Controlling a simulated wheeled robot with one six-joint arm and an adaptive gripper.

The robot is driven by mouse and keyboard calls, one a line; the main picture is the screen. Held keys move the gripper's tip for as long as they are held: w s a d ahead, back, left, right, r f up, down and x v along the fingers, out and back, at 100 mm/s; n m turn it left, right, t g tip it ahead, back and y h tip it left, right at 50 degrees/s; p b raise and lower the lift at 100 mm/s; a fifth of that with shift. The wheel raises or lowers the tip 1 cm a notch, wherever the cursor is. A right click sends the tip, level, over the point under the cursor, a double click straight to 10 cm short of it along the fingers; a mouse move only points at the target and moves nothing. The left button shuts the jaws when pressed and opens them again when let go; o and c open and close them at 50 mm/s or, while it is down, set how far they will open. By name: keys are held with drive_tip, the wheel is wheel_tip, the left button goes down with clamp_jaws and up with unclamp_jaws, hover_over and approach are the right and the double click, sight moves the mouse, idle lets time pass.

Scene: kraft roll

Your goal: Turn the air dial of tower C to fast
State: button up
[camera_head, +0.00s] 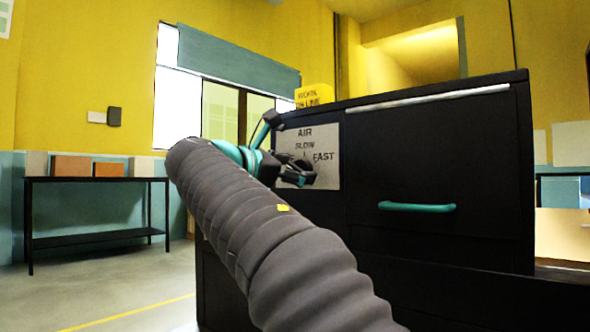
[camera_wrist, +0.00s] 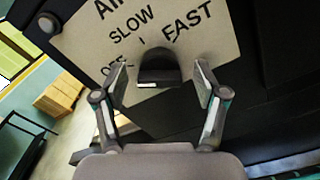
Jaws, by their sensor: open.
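The air dial (camera_wrist: 158,66) is a dark knob on a light grey plate (camera_wrist: 85,50) marked AIR, SLOW and FAST, with a partly covered word at lower left. My gripper (camera_wrist: 160,82) is open, with one finger on each side of the dial in the wrist view. Gaps show between the fingers and the knob. I cannot tell which mark the dial points to. In the head view the plate (camera_head: 328,178) is on the left of a black cabinet front, and my gripper (camera_head: 296,172) is in front of it, hiding most of the dial. No letter C is readable.
The black cabinet (camera_head: 430,160) has a drawer front with a teal handle (camera_head: 418,207) right of the plate. A yellow sign (camera_head: 314,96) stands on top. A dark table (camera_head: 95,180) with boxes is at the far left. Open floor lies between.

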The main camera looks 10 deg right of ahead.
drive_tip(key=shift+w+d, duration=0.15)
drive_tip(key=shift+d, duration=0.05)
drive_tip(key=c, duration=1.1)
drive_tip(key=shift+c, duration=0.2)
